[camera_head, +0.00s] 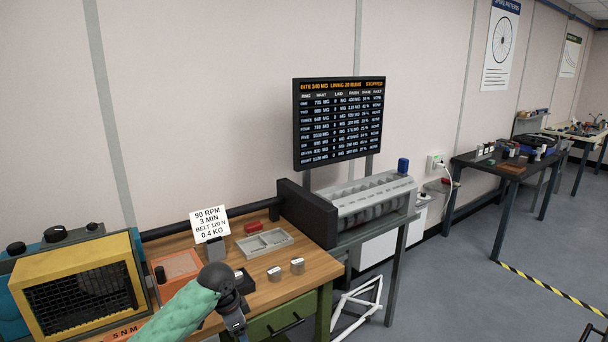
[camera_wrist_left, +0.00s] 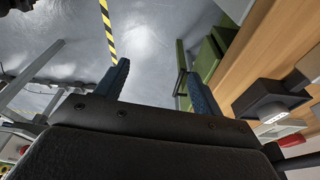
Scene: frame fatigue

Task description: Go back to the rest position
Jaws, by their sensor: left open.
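My left arm, in a green sleeve, comes in low in the head view. Its dark left gripper (camera_head: 236,322) hangs over the front part of the wooden workbench (camera_head: 313,268), pointing down. In the left wrist view the two blue fingers of the left gripper (camera_wrist_left: 154,72) are spread apart with nothing between them. Past them lie the grey floor (camera_wrist_left: 160,25) and a yellow-black floor stripe (camera_wrist_left: 108,30). My right gripper is in neither view.
On the bench are two small metal blocks (camera_head: 297,266), a grey tray (camera_head: 264,244), a sign card (camera_head: 210,224) and an orange-topped box (camera_head: 178,268). A yellow caged machine (camera_head: 80,290) stands left. A grey drum machine (camera_head: 372,196) and a screen (camera_head: 339,120) stand behind right.

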